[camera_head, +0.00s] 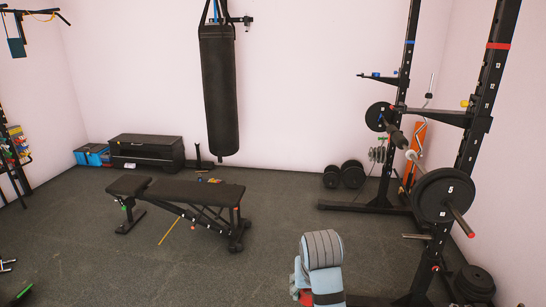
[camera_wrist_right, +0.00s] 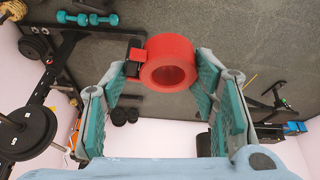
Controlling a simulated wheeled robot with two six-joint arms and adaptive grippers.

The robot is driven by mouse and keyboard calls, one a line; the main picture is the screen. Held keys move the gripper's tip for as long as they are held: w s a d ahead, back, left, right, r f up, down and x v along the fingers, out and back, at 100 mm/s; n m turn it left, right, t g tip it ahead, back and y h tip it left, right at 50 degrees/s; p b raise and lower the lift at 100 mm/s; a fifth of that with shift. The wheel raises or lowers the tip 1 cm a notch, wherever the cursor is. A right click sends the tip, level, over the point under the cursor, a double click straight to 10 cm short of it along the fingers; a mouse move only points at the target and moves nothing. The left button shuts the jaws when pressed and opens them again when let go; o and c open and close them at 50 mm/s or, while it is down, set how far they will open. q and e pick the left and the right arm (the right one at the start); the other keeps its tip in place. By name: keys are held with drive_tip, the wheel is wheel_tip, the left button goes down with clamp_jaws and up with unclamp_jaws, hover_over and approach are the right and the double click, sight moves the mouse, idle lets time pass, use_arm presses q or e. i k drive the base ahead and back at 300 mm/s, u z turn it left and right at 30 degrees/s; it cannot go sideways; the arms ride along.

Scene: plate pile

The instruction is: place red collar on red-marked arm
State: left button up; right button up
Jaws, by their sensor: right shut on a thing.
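A red ring-shaped collar (camera_wrist_right: 170,64) with a black lever on its left side sits between the fingertips of my right gripper (camera_wrist_right: 160,76) in the right wrist view, its round hole facing the camera. The gripper is shut on it. In the head view my right gripper (camera_head: 304,290) is low in the picture, mostly hidden behind its own wrist, with a bit of red showing. The near barbell sleeve (camera_head: 459,220) ends in a red tip beyond its black plate (camera_head: 443,195), to the right of the gripper. My left gripper is not in view.
The rack's near upright (camera_head: 487,90) has a red band; the far upright (camera_head: 405,55) has a blue one. A bench (camera_head: 195,193) stands left of centre. Weight plates (camera_head: 474,282) lie low right. Open floor (camera_head: 270,230) lies between bench and rack.

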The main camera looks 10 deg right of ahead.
sight(427, 110)
drive_tip(key=i, duration=2.9)
drive_tip(key=z, duration=0.9)
drive_tip(key=i, duration=1.75)
drive_tip(key=z, duration=1.3)
